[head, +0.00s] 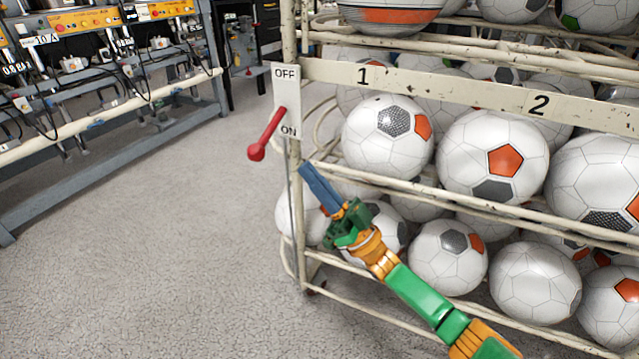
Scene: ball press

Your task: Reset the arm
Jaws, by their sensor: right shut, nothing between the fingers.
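My right arm comes in from the lower right, green and orange. Its right gripper (309,173) has blue fingers that point up and left, closed together and empty. It is in front of the left post of the ball rack, below and to the right of the red lever (266,136), and apart from it. The lever has a red knob at its lower left end and slopes down from a white plate (286,88) marked OFF at the top and ON at the bottom. My left gripper is not in view.
A cream ball rack (450,88), with bays marked 1 and 2, holds several white, grey and orange soccer balls (388,137) at the right. A blue-grey workbench (130,142) with yellow control boxes stands at the left. The grey floor between them is clear.

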